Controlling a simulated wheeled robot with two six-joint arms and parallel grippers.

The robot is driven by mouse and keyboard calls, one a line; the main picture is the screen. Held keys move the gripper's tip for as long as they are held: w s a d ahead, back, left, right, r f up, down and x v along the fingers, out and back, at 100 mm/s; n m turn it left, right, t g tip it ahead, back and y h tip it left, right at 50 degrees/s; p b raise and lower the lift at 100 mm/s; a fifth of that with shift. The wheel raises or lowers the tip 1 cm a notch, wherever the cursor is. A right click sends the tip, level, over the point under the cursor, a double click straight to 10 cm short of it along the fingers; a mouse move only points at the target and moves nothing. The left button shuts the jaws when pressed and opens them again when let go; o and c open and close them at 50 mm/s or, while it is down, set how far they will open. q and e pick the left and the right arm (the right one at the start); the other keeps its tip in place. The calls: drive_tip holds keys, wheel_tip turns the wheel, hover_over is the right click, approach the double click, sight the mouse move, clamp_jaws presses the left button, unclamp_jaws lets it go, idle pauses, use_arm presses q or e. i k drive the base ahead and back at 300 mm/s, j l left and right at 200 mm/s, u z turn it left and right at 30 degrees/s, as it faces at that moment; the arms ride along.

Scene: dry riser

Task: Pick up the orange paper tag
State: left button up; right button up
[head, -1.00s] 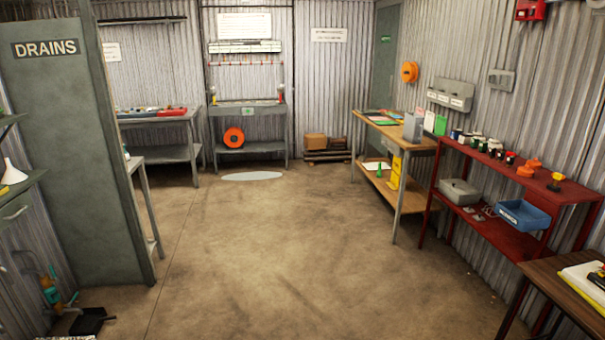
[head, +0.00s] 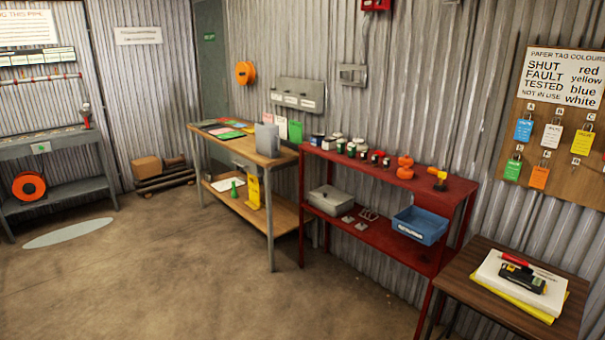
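No thing in view can be surely told as an orange paper tag. A small orange lock-shaped piece (head: 539,177) hangs low on the brown board at the right; whether it is paper cannot be told. Blue (head: 523,130), white (head: 553,134), yellow (head: 582,142) and green (head: 512,170) pieces hang around it. Flat coloured sheets (head: 224,131) lie on the wooden bench (head: 285,156) at the back, too small to tell apart. Neither of my grippers is in view.
A red shelf unit (head: 455,190) holds small jars, orange items and a blue bin (head: 420,225). A dark wooden table (head: 462,282) with papers and a black device (head: 522,278) stands front right.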

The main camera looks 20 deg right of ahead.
sight(538, 179)
drive_tip(key=i+l+z, duration=0.1)
drive_tip(key=z, duration=0.35)
drive_tip(key=i+z, duration=0.35)
drive_tip(key=z, duration=0.15)
drive_tip(key=i+z, duration=0.25)
drive_tip(key=z, duration=0.2)
drive_tip(key=i+j+z, duration=0.2)
drive_tip(key=z, duration=0.25)
